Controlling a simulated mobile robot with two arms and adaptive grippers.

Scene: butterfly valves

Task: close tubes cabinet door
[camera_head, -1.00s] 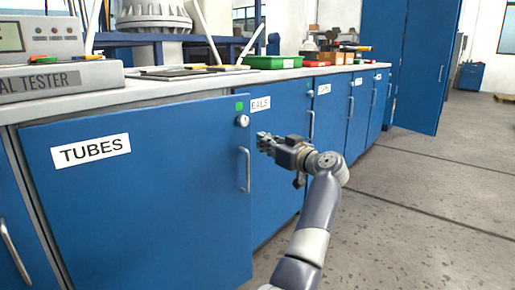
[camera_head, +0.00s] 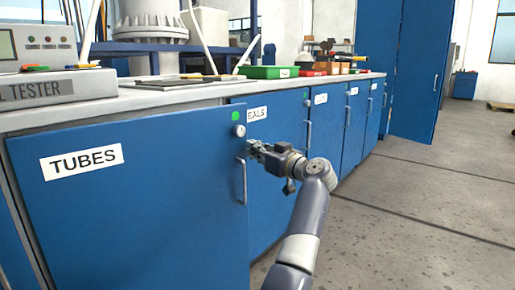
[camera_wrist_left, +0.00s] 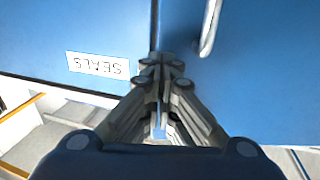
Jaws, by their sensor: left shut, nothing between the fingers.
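The blue TUBES cabinet door (camera_head: 140,215) stands a little ajar in the head view, its free right edge out in front of the SEALS door (camera_head: 270,195). It has a white label, a round lock (camera_head: 239,130), a green square and an upright metal handle (camera_head: 242,180). My left gripper (camera_head: 252,149) is shut and empty at the door's free edge, just right of the lock. In the left wrist view, the closed fingertips (camera_wrist_left: 164,62) are between the upside-down SEALS label and a metal handle (camera_wrist_left: 209,28). I cannot tell whether they touch the door. My right gripper is not in view.
A grey worktop (camera_head: 170,92) runs above the row of blue cabinets, carrying a tester box (camera_head: 60,88), a green tray (camera_head: 267,72) and tools. A tall blue cabinet door (camera_head: 420,70) stands at the back. The concrete floor (camera_head: 430,220) on the right is clear.

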